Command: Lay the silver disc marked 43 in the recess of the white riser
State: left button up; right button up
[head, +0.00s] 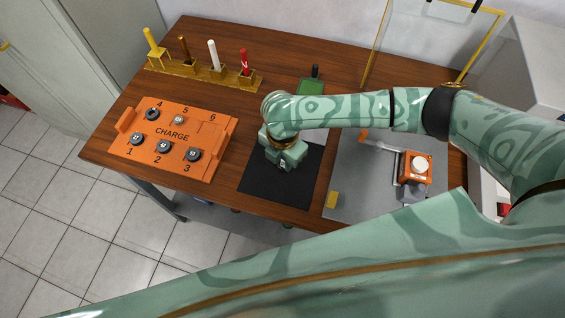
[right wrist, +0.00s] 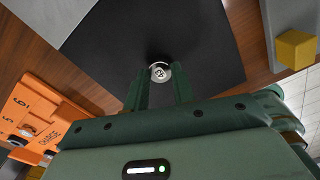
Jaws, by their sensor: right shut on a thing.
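My right gripper (head: 283,163) is low over the black mat (head: 262,188), pointing down. In the right wrist view its two fingers (right wrist: 160,92) are shut on a small silver disc (right wrist: 160,72), held at their tips. The disc carries a dark marking that is too small to read surely. The black mat (right wrist: 205,45) lies behind the disc in that view; I cannot tell whether they touch. The white riser is not clearly seen; a pale patch (head: 313,136) shows just beyond my right wrist, mostly hidden by the arm. My left gripper is not in view.
An orange CHARGE tray (head: 205,128) with several round pieces in numbered places lies left of the mat. A rack (head: 200,70) of coloured handles stands behind it. A grey plate (head: 350,195) with an orange-and-white button box (head: 416,167) is at the right.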

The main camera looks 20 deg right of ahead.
jog(key=shift+r+p, duration=2.35)
jog(key=shift+f, duration=0.1)
